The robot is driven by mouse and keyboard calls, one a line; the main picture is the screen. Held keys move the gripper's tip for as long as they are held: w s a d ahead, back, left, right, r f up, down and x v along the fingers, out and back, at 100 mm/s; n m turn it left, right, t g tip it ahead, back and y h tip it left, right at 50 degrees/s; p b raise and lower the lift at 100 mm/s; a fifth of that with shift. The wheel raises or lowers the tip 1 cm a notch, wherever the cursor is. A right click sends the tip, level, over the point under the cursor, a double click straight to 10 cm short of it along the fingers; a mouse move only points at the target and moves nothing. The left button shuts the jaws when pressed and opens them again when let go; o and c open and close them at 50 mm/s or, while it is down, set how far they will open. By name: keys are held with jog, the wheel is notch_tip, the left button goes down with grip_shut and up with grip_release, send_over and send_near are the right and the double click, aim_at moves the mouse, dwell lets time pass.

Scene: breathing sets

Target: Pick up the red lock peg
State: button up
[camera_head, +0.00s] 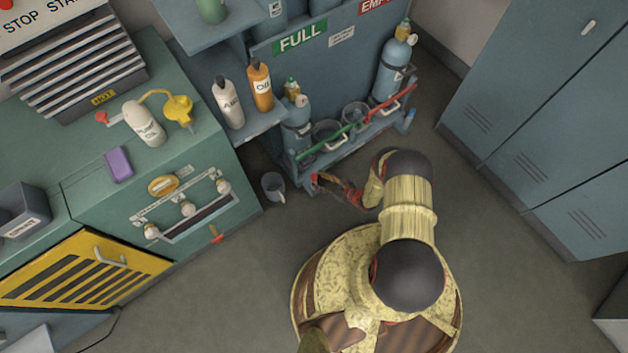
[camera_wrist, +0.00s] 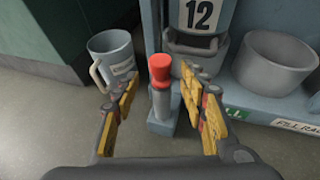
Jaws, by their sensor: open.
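The red lock peg (camera_wrist: 160,70) shows in the wrist view with a red cap on a grey shaft. It stands upright in a small blue-grey block (camera_wrist: 161,126) at the base of the rack. My gripper (camera_wrist: 157,95) is open and empty, with one finger on each side of the peg in the picture. The right finger looks closer to it than the left. I cannot tell whether either finger touches it. In the head view my gripper (camera_head: 330,184) is low at the rack's front left corner, where I cannot make out the peg clearly.
A grey mug (camera_wrist: 110,56) stands on the floor left of the peg; it also shows in the head view (camera_head: 273,186). The rack (camera_head: 345,150) holds cylinders, with red and green bars across its front. A green cabinet (camera_head: 100,215) stands left. Floor (camera_head: 510,270) is clear at right.

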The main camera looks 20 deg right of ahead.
aim_at(314, 177)
jog(key=b+x, duration=0.1)
jog(key=x, duration=0.3)
jog(key=shift+w+a+r+b, duration=0.1)
jog(key=shift+w+a+b, duration=0.05)
jog(key=shift+w+b, duration=0.15)
jog(key=shift+c, duration=0.7)
jog(key=shift+s, duration=0.1)
grip_shut()
